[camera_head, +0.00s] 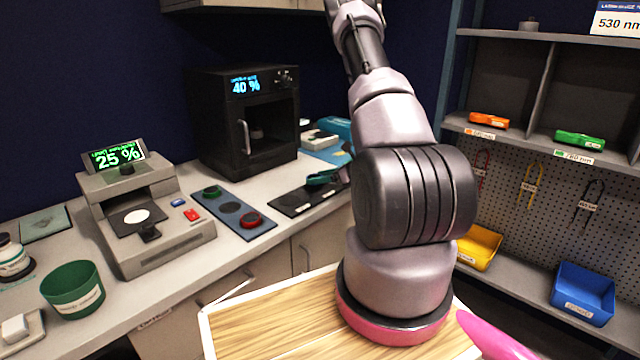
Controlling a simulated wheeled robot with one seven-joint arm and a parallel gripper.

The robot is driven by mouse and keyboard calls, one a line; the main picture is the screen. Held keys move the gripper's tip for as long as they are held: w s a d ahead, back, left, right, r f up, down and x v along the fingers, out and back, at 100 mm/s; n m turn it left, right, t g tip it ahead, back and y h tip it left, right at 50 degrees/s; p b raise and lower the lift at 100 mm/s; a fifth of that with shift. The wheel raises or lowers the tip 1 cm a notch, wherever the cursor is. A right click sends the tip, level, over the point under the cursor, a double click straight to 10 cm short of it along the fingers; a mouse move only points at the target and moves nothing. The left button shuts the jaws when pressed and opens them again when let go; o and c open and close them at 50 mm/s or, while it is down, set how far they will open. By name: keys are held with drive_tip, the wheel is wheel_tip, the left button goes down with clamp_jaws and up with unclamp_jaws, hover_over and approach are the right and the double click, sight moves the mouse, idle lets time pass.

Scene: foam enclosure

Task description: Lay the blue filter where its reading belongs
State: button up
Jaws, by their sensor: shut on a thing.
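My gripper is not in view; my arm rises from its base and runs out of the top of the picture. I cannot make out a blue filter. A grey instrument (150,222) on the left counter has a green display (118,156) reading 25 %. A blue-grey board (229,207) beside it bears a green ring (212,191) and a red ring (250,220), with a dark spot between them. A sign (616,22) reading 530 nm is at the top right. An orange item (488,119) and a green item (580,139) lie on the labelled shelf.
A black oven-like box (245,125) reading 40 % stands behind the board. A dark mat (305,197) with a dark green object lies right of it. A green cup (73,288) is front left. Yellow (480,247) and blue (583,292) bins sit on the lower right shelf.

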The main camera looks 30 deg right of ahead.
drive_tip(key=shift+f, duration=1)
drive_tip(key=shift+f, duration=0.1)
drive_tip(key=o, duration=1.5)
